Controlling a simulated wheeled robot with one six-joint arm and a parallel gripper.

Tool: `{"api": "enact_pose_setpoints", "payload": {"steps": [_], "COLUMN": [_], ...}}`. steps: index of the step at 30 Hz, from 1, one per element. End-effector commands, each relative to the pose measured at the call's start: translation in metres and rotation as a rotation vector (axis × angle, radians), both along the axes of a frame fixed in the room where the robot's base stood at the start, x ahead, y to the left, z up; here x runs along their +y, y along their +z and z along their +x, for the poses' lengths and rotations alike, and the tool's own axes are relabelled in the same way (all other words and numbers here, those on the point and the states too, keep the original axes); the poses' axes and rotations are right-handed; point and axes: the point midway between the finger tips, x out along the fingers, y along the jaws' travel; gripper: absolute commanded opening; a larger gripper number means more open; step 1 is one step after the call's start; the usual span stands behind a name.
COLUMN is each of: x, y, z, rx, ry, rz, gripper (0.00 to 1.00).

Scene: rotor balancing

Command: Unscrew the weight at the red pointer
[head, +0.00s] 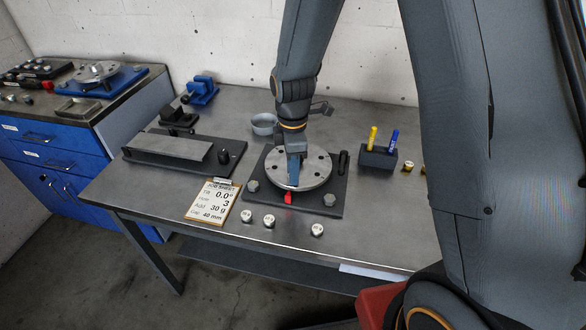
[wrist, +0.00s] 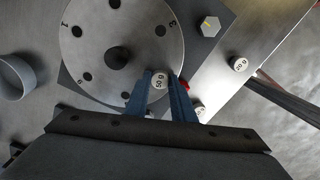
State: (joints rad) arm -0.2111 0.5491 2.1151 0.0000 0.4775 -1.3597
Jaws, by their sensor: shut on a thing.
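The round grey rotor disc (head: 313,172) sits on a dark base plate on the table. Its rim holes and some numbers show on the disc in the wrist view (wrist: 100,25). The red pointer (head: 288,198) stands at its front edge and shows beside my right finger in the wrist view (wrist: 185,85). My gripper (head: 292,184) points down at the disc's rim near the pointer. In the wrist view its blue fingers are shut on a small pale round weight (wrist: 160,82) at the rim. Whether the weight is still threaded in cannot be told.
Several loose weights (head: 269,220) lie in front of the base plate. A job sheet (head: 212,200) lies to the left, near a long dark fixture (head: 168,147). A grey cup (head: 264,124) stands behind, and a pen holder (head: 378,158) to the right. Bolt heads (head: 330,199) rise from the plate.

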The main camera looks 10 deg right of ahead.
Motion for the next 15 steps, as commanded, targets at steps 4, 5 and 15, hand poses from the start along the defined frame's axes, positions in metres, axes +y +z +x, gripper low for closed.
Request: {"api": "enact_pose_setpoints", "payload": {"steps": [4, 5, 15], "x": [0.0000, 0.0000, 0.0000], "y": [0.0011, 0.0011, 0.0015], "z": [0.0001, 0.0001, 0.0000], "rx": [-0.001, -0.001, 0.000], "ry": [0.183, 0.220, 0.652], "rz": [0.000, 0.000, 0.000], "gripper": [0.01, 0.01, 0.01]}}
